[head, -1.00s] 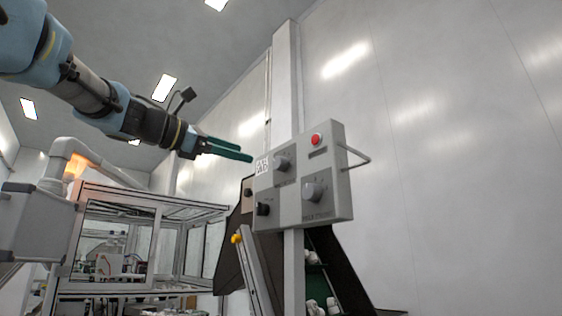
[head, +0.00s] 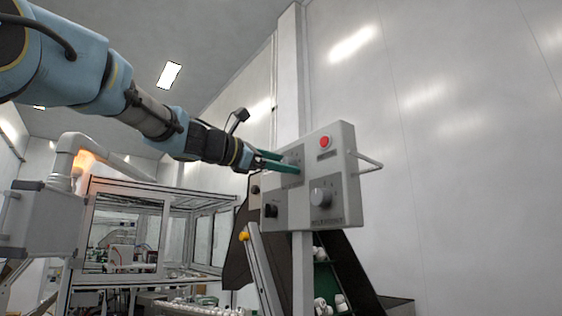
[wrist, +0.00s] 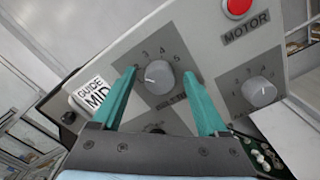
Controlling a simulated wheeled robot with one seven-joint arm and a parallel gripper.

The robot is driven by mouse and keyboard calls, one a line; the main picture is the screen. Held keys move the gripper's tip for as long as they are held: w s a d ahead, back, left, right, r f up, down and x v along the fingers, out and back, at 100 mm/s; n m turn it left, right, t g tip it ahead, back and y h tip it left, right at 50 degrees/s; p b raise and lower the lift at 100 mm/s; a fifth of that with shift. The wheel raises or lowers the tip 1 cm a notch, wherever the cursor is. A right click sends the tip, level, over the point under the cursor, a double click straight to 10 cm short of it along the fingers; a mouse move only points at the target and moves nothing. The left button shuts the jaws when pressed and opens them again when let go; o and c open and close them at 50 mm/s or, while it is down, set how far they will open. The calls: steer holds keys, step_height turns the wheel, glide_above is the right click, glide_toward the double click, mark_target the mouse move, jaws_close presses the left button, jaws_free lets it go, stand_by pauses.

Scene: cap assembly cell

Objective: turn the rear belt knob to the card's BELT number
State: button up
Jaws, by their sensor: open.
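The grey belt knob (wrist: 160,77) sits on a dark grey plate of the control panel, with a number scale above it; 3, 4 and 5 are readable. Its white pointer mark faces left. The label below starts with "BELT" and is partly hidden. My gripper (wrist: 160,75) is open, with one green finger on each side of the knob; I cannot tell whether they touch it. In the head view my gripper (head: 287,162) is at the panel's upper left and hides this knob. A white card (wrist: 92,93) at the left reads "GUIDE MID"; no BELT number is readable.
The control panel (head: 345,200) also carries a red button (head: 324,142) marked MOTOR, a second grey knob (head: 321,197) at lower right and a black knob (head: 271,211) at lower left. A bar handle (head: 370,163) sticks out at right. A glazed machine frame (head: 165,188) stands left.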

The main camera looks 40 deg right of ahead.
jaws_close()
stand_by(0.5)
steer(key=shift+f+m+b, duration=0.15)
steer(key=shift+m+b, duration=0.15)
steer(key=shift+b, duration=0.15)
steer(key=m+b, duration=0.7)
stand_by(0.5)
